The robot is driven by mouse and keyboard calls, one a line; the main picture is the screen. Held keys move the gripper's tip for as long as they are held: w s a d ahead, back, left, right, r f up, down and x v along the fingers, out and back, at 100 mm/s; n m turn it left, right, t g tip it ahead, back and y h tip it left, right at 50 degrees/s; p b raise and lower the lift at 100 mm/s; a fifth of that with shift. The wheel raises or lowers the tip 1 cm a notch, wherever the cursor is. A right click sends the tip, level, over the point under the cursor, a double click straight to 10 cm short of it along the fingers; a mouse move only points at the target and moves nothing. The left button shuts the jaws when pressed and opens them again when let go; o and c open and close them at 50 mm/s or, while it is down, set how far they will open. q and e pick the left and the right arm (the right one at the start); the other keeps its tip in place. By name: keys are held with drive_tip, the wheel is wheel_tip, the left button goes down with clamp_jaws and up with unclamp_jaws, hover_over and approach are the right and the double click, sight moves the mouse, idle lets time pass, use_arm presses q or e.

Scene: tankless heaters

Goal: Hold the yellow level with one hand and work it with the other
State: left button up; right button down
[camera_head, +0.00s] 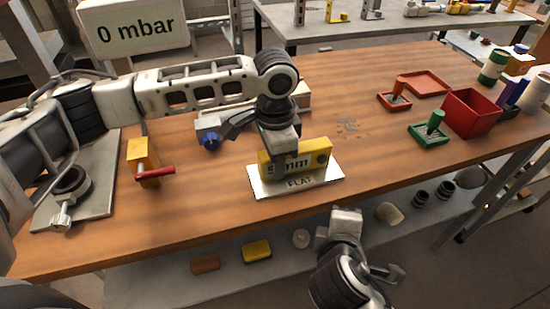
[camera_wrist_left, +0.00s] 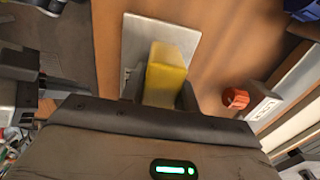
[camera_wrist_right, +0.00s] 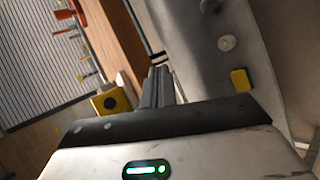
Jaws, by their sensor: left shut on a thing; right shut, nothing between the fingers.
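The yellow level (camera_head: 318,155) stands on a white plate (camera_head: 333,180) marked "FLAT" on the wooden bench. My left gripper (camera_head: 284,165) reaches it from above and is shut on it, covering part of its lettering. In the left wrist view the level (camera_wrist_left: 167,72) sits between the fingers, with the plate (camera_wrist_left: 133,45) beneath. My right gripper (camera_head: 345,221) is in front of the bench's near edge, apart from the level. In the right wrist view its fingers (camera_wrist_right: 157,85) are shut and empty. A yellow block with a dark round spot (camera_wrist_right: 111,101), apparently the level, shows left of them.
A yellow block with a red handle (camera_head: 153,173) stands left on the bench. A red bin (camera_head: 471,112) and small red and green trays stand right. A lower shelf holds a yellow sponge (camera_head: 256,251) and other small items. A sign (camera_head: 133,27) reads "0 mbar".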

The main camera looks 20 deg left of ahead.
sight(321, 183)
wheel_tip(321, 183, up, 6)
drive_tip(key=s+n+t+h, duration=0.1)
drive_tip(key=n+t+h, duration=0.1)
drive_tip(key=n+t, duration=0.15)
drive_tip(key=shift+t, duration=0.35)
drive_tip(key=shift+w+a+f, duration=0.1)
drive_tip(key=shift+w+a, duration=0.8)
drive_tip(key=shift+w, duration=0.25)
drive_tip(key=shift+w+a+r, duration=0.1)
drive_tip(key=shift+w+a, duration=0.75)
drive_tip(key=shift+w, duration=0.25)
drive_tip(key=shift+w+a+f, duration=0.1)
drive_tip(key=shift+w+a, duration=0.8)
drive_tip(key=shift+w, duration=0.25)
drive_tip(key=shift+w, duration=0.1)
drive_tip(key=shift+w+a, duration=0.25)
drive_tip(key=shift+a, duration=0.05)
drive_tip(key=shift+w+a, duration=0.1)
drive_tip(key=shift+w, duration=0.05)
drive_tip(key=shift+s+d, duration=0.4)
drive_tip(key=shift+s, duration=0.15)
